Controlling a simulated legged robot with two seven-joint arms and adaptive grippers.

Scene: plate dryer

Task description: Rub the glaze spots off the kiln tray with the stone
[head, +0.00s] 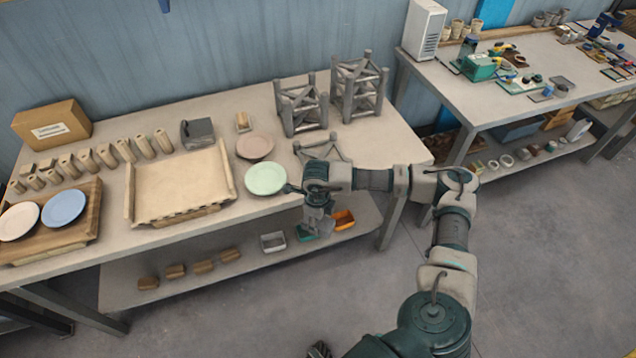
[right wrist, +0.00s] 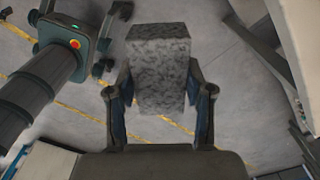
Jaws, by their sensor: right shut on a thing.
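The kiln tray (head: 178,180) is the wide cream slab with raised side edges in the middle of the left table. I cannot make out glaze spots on it at this size. My right gripper (head: 317,218) hangs past the table's front edge, to the right of the tray and well apart from it. In the right wrist view, my right gripper (right wrist: 160,100) is shut on the stone (right wrist: 158,65), a grey speckled block held between both fingers. I do not see my left gripper clearly in either view.
A green plate (head: 265,178) and a pinkish plate (head: 255,146) lie right of the tray. A wooden board (head: 85,232) with two plates is on its left. Several clay cylinders (head: 104,156) stand behind. Grey racks (head: 302,104) stand at the back right. Small bins sit on the lower shelf (head: 235,262).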

